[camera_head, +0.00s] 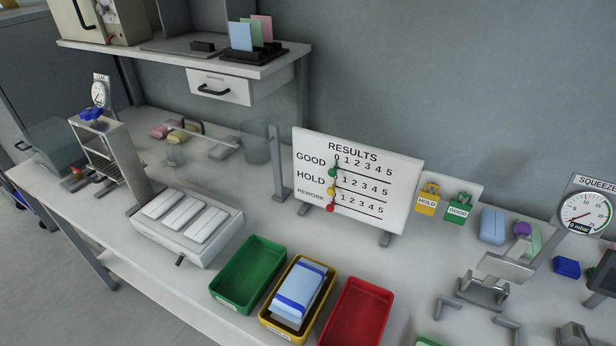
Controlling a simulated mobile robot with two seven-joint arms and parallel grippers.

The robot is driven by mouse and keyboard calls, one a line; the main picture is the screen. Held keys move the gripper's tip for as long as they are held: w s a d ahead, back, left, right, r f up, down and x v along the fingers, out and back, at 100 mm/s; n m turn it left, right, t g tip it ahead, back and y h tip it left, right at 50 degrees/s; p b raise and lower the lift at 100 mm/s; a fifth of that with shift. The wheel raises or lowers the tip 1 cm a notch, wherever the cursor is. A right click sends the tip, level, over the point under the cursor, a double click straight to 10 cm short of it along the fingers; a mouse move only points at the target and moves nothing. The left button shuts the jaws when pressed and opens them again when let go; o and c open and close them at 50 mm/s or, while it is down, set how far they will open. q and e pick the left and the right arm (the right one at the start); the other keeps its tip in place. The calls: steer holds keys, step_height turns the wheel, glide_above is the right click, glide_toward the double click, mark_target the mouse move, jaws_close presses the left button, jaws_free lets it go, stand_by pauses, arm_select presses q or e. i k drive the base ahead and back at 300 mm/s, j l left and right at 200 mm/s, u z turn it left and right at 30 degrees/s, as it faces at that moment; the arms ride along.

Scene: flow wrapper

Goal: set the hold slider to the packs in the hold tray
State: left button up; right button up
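The white RESULTS board (350,205) stands upright on the bench. Its HOLD row has a yellow slider (331,191) at the left end, by the 0. The green GOOD slider (333,172) and the red REWORK slider (330,208) are also at the left ends of their rows. The yellow hold tray (267,317) holds light blue packs with darker blue bands (299,290). They overlap or are stacked, so I cannot tell how many there are. Neither of my grippers is in view.
An empty green tray (249,274) and an empty red tray (357,312) flank the yellow one. A white unit with several pale bars (185,220) is at left. HOLD (427,201) and GOOD (459,210) tags hang right of the board. A round gauge (585,215) stands far right.

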mark_target(330, 191)
steer(key=i+j, duration=0.75)
steer(key=i, duration=0.25)
steer(key=u, duration=0.05)
